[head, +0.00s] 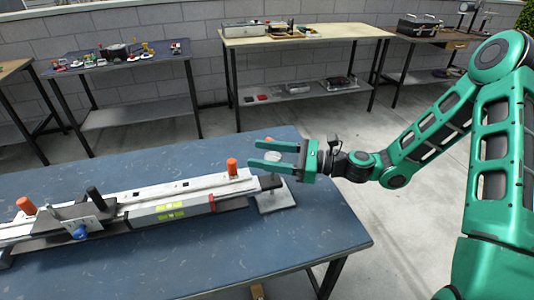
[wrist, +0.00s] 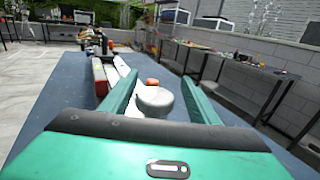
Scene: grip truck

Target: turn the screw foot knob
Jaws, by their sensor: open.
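A round grey knob (head: 273,156), which I take to be the screw foot knob, shows between the fingers of my gripper (head: 254,155) in the head view. I cannot tell whether either finger touches the knob. A square grey foot plate (head: 275,200) lies on the table just below the gripper.
A long rail device (head: 165,197) lies along the blue table (head: 290,245), with orange knobs (head: 232,167) (head: 26,205) and a black upright handle (head: 96,198). The table's front right is clear. Other benches with tools (head: 300,42) stand at the back wall.

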